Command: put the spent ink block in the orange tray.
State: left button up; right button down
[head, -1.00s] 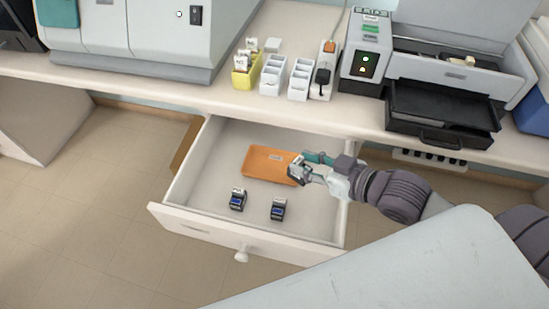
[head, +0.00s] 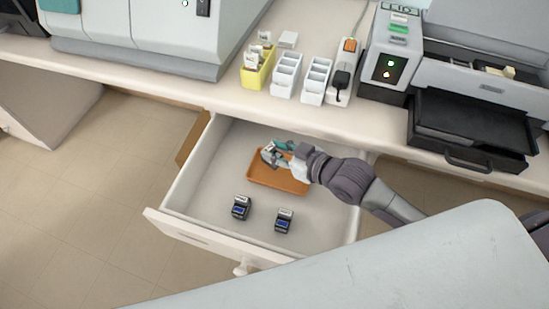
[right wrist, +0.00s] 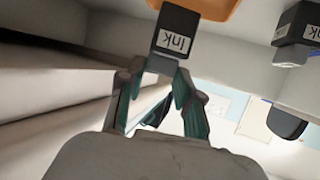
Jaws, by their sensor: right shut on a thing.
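The orange tray (head: 277,182) lies in the open drawer. My right gripper (head: 275,151) is over the tray's back left part, shut on an ink block (head: 267,157). In the right wrist view the block, dark with a white "Ink" label (right wrist: 175,43), is at the fingertips, with the tray's orange edge (right wrist: 205,7) behind it. I cannot tell whether the block touches the tray. Two other dark ink blocks, one at left (head: 241,207) and one at right (head: 284,220), stand in the drawer in front of the tray. My left gripper is not in view.
The drawer's front wall (head: 205,237) and side walls surround the tray. On the counter above stand a yellow holder (head: 257,72), white racks (head: 286,77) and a black open tray (head: 468,125). The drawer floor left of the tray is free.

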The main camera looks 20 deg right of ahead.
jog(key=shift+w+a+f, duration=0.15)
jog(key=shift+w+a, duration=0.05)
jog(key=shift+a, duration=0.05)
jog(key=shift+f, duration=0.35)
notch_tip(320, 180, down, 3)
jog(key=shift+r, duration=0.2)
jog(key=shift+f, duration=0.4)
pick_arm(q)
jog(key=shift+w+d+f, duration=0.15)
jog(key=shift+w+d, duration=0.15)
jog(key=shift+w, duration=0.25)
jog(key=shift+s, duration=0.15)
pick_arm(e)
jog(key=c, duration=0.8)
grip_release()
jog(key=shift+f, duration=0.1)
jog(key=shift+o, duration=0.2)
